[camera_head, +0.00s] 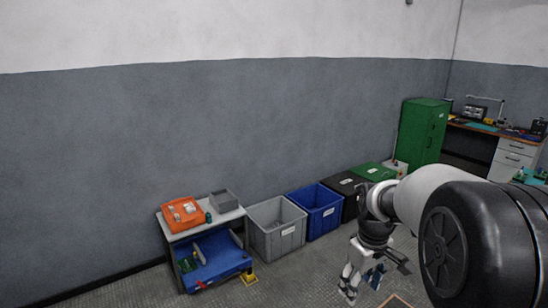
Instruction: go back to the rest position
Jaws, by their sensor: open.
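My arm reaches in from the right edge of the head view, with its large black joint close to the camera. My gripper (362,283) hangs from the wrist at the lower right, fingers pointing down. Its fingers are apart and I see nothing held between them. It is in front of the row of bins, and appears to be above the floor. Part of the floor and the right side of the room are hidden behind my arm.
A cart (207,226) carries an orange case (183,214) and a grey box (223,201). Beside it stand a grey bin (277,228), a blue bin (316,211), a black bin (345,190), a green bin (374,172) and a green cabinet (423,133). A workbench (490,128) stands at the back right.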

